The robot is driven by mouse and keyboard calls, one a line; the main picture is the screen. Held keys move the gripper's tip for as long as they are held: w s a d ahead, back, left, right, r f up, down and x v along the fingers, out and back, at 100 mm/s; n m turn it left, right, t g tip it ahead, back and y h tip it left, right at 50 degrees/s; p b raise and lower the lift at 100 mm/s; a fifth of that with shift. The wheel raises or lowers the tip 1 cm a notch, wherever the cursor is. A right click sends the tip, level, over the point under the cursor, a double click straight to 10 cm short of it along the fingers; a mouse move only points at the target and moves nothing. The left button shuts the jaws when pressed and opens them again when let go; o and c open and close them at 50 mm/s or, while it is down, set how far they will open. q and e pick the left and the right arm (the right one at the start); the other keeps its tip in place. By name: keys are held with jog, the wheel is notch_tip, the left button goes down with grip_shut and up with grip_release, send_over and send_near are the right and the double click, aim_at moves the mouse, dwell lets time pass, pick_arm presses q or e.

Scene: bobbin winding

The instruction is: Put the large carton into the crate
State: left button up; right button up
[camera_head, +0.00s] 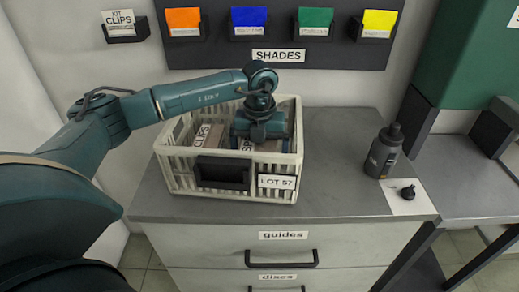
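The crate (180,178) is a pale slatted box with a dark front handle and a "LOT 57" label, standing on the grey cabinet top. A carton with "CLIPS" lettering (203,136) lies in its left part. Another brownish carton with partly covered lettering starting "SP" (246,145) is in the crate's right part, under my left gripper (260,138). I cannot tell which carton is the large one. My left gripper points down inside the crate. Its fingertips are hidden, so its grip on the carton cannot be told. My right gripper is not in view.
A dark bottle (384,152) and a small black part (408,192) on a white sheet (404,198) are at the right of the cabinet top. The top between crate and bottle is clear. A wall rack of coloured cards (275,53) hangs behind the crate.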

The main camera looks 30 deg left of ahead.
pick_arm(q)
notch_tip(320, 180, up, 12)
jog(key=shift+f+b, duration=0.1)
jog(key=shift+b, duration=0.4)
jog(key=shift+r, duration=0.65)
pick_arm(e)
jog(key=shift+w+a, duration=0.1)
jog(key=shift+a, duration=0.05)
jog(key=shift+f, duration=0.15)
